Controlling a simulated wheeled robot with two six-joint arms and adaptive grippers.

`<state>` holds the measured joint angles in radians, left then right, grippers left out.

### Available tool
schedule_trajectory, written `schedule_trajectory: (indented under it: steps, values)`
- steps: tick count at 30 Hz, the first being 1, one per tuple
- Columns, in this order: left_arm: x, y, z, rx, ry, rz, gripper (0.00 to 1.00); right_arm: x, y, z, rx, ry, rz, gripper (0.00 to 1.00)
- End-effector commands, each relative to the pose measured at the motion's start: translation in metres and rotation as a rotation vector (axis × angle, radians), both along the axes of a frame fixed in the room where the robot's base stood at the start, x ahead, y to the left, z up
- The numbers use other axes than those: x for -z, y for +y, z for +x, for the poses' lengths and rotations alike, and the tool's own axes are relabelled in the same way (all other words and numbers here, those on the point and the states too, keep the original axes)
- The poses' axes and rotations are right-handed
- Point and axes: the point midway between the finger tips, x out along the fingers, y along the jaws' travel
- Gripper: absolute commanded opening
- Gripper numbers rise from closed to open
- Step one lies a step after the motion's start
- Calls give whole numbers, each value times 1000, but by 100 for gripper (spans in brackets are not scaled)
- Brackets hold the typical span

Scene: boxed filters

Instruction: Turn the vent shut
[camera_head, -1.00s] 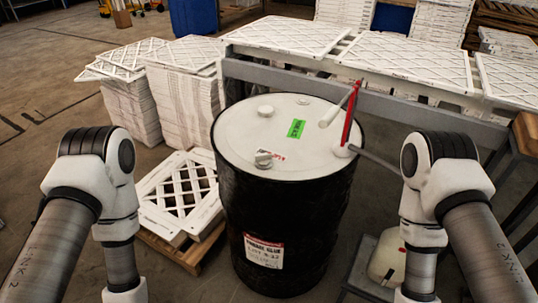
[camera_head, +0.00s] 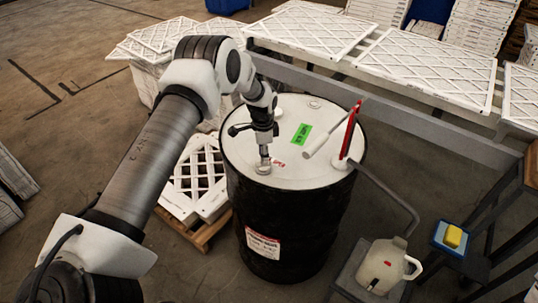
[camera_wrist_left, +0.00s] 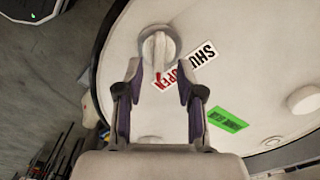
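The vent (camera_wrist_left: 158,48) is a round pale knob with a raised grip and a red pointer, set near the edge of the drum lid. In the left wrist view its pointer aims down, beside the red OPEN label (camera_wrist_left: 168,78); the black SHUT label (camera_wrist_left: 203,54) lies farther right. My left gripper (camera_wrist_left: 158,82) is open, one finger on each side of the pointer end, with a gap to each. In the head view my left gripper (camera_head: 264,150) points down over the vent (camera_head: 263,168) on the black drum (camera_head: 290,225). My right gripper is out of view.
A red-handled pump (camera_head: 348,130) stands on the lid's right side, its spout pipe reaching out right. A green label (camera_head: 301,133) lies on the lid. A white jug (camera_head: 386,265) stands right of the drum. Filters (camera_head: 430,62) lie on the rack behind.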

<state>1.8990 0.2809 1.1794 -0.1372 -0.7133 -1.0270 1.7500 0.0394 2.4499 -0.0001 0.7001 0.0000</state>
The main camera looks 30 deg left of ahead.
Motion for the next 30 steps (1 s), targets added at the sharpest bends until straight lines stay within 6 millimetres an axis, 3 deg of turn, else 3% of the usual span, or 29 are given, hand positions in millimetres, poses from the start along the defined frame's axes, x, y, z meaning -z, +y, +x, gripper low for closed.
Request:
schedule_trajectory:
  steps: [6, 12, 13, 16, 30]
  values:
    - [25, 0, 0, 0, -1, 1, 38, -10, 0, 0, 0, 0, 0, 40]
    - [27, 0, 0, 0, -1, 0, 38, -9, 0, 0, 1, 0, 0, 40]
    - [27, 0, 0, 0, -1, 0, 34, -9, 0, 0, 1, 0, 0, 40]
    - [27, 0, 0, 0, -1, 0, 0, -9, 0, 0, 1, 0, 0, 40]
    - [27, 0, 0, -33, -1, 0, 0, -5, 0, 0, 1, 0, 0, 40]
